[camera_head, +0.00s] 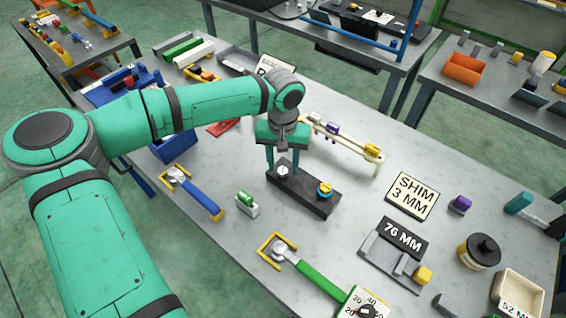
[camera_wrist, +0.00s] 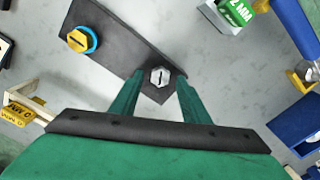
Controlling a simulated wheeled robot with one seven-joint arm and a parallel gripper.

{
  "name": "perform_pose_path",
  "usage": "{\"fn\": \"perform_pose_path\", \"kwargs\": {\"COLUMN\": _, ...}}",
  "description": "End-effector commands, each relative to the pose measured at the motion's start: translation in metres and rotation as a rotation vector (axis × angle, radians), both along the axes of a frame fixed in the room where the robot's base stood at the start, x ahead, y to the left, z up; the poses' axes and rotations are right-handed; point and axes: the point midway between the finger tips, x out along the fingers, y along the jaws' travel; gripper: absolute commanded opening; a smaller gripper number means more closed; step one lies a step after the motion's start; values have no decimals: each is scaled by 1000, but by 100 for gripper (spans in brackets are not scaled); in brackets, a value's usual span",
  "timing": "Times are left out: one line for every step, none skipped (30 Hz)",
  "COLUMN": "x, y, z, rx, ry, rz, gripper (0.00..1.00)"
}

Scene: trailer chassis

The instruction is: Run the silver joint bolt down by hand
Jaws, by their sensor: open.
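The silver joint bolt (camera_head: 283,171) stands at the near-left end of a dark plate (camera_head: 306,196). In the wrist view the bolt (camera_wrist: 159,76) shows a hex head with a dark slot. My gripper (camera_wrist: 161,84) is open, with one green finger on each side of the bolt and gaps visible between. In the head view my gripper (camera_head: 283,160) points down at the bolt. A yellow bolt with a blue ring (camera_head: 324,189) sits at the plate's other end. It also shows in the wrist view (camera_wrist: 80,39). How far the silver bolt is seated cannot be told.
A blue-handled wrench (camera_head: 196,192) and a green-handled torque wrench (camera_head: 318,281) lie nearby. A small green block (camera_head: 246,203) is left of the plate. A cream rack (camera_head: 345,147) stands behind it. A shim sign (camera_head: 412,195) lies right. Bare tabletop surrounds the plate.

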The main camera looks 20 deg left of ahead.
Motion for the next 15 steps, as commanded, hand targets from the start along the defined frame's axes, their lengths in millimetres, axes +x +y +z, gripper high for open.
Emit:
{"fn": "perform_pose_path", "kwargs": {"x": 0, "y": 0, "z": 2, "rx": 0, "ry": -1, "rz": 0, "gripper": 42}}
{"fn": "perform_pose_path", "kwargs": {"x": 0, "y": 0, "z": 4, "rx": 0, "ry": -1, "rz": 0, "gripper": 42}}
{"fn": "perform_pose_path", "kwargs": {"x": 0, "y": 1, "z": 8, "rx": 1, "ry": -1, "rz": 1, "gripper": 42}}
{"fn": "perform_pose_path", "kwargs": {"x": 0, "y": 1, "z": 11, "rx": 2, "ry": -2, "rz": 1, "gripper": 42}}
{"fn": "perform_pose_path", "kwargs": {"x": 0, "y": 1, "z": 16, "rx": 2, "ry": -2, "rz": 1, "gripper": 42}}
{"fn": "perform_pose_path", "kwargs": {"x": 0, "y": 1, "z": 22, "rx": 2, "ry": -2, "rz": 1, "gripper": 42}}
{"fn": "perform_pose_path", "kwargs": {"x": 0, "y": 1, "z": 27, "rx": 2, "ry": -2, "rz": 1, "gripper": 42}}
{"fn": "perform_pose_path", "kwargs": {"x": 0, "y": 1, "z": 33, "rx": 2, "ry": -3, "rz": 1, "gripper": 42}}
{"fn": "perform_pose_path", "kwargs": {"x": 1, "y": 1, "z": 41, "rx": 3, "ry": -4, "rz": 1, "gripper": 42}}
{"fn": "perform_pose_path", "kwargs": {"x": 1, "y": 1, "z": 47, "rx": 3, "ry": -4, "rz": 1, "gripper": 42}}
{"fn": "perform_pose_path", "kwargs": {"x": 0, "y": 1, "z": 53, "rx": 2, "ry": -3, "rz": 1, "gripper": 42}}
{"fn": "perform_pose_path", "kwargs": {"x": 0, "y": 1, "z": 60, "rx": 2, "ry": -3, "rz": 0, "gripper": 42}}
{"fn": "perform_pose_path", "kwargs": {"x": 0, "y": 1, "z": 66, "rx": 2, "ry": -3, "rz": 1, "gripper": 42}}
{"fn": "perform_pose_path", "kwargs": {"x": 1, "y": 1, "z": 72, "rx": 2, "ry": -4, "rz": 1, "gripper": 42}}
{"fn": "perform_pose_path", "kwargs": {"x": 0, "y": 1, "z": 78, "rx": 2, "ry": -3, "rz": 1, "gripper": 42}}
